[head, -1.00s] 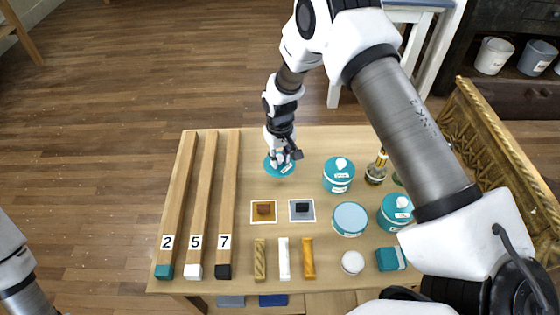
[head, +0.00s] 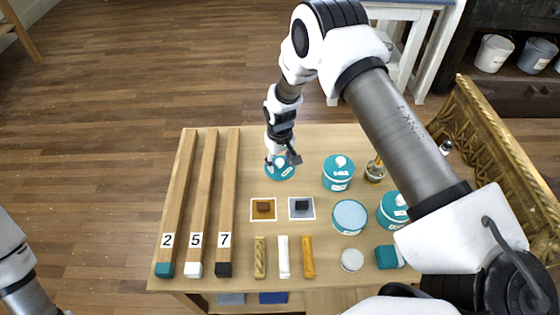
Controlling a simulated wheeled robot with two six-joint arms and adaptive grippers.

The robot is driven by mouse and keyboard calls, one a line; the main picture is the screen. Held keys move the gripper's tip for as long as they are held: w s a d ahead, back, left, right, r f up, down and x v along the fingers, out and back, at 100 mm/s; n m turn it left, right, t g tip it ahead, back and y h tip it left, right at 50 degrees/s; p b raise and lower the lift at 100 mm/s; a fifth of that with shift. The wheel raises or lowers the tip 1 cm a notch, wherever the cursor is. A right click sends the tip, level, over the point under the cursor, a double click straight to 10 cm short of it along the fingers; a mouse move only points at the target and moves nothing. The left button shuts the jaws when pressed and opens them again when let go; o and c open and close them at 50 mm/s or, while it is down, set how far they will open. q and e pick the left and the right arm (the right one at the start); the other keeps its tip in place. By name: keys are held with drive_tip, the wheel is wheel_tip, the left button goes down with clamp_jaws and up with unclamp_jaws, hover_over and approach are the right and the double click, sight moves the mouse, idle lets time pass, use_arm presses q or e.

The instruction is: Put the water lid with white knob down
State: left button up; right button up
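The teal water lid (head: 280,172), with a pale label, lies flat on or just above the far part of the wooden table; I cannot tell if it touches. My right gripper (head: 282,160) points down at it from above, over its white knob. The fingers partly hide the knob, and I cannot tell whether they are closed on it. A teal canister with a pale blue top and no knob (head: 350,217) stands to the right and nearer. My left gripper is out of view; only part of my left arm shows at the left edge.
Teal canisters with white-knobbed lids stand at the right (head: 338,173) (head: 391,209), near a bottle (head: 375,170). Numbered wooden bars (head: 200,200) lie on the left. Two square tiles (head: 263,208) (head: 302,207) and several small sticks (head: 284,257) lie in front. Bare tabletop surrounds the lid.

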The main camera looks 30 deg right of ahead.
sight(280, 162)
wheel_tip(280, 162, up, 12)
drive_tip(key=shift+r, duration=0.2)
idle(0.4)
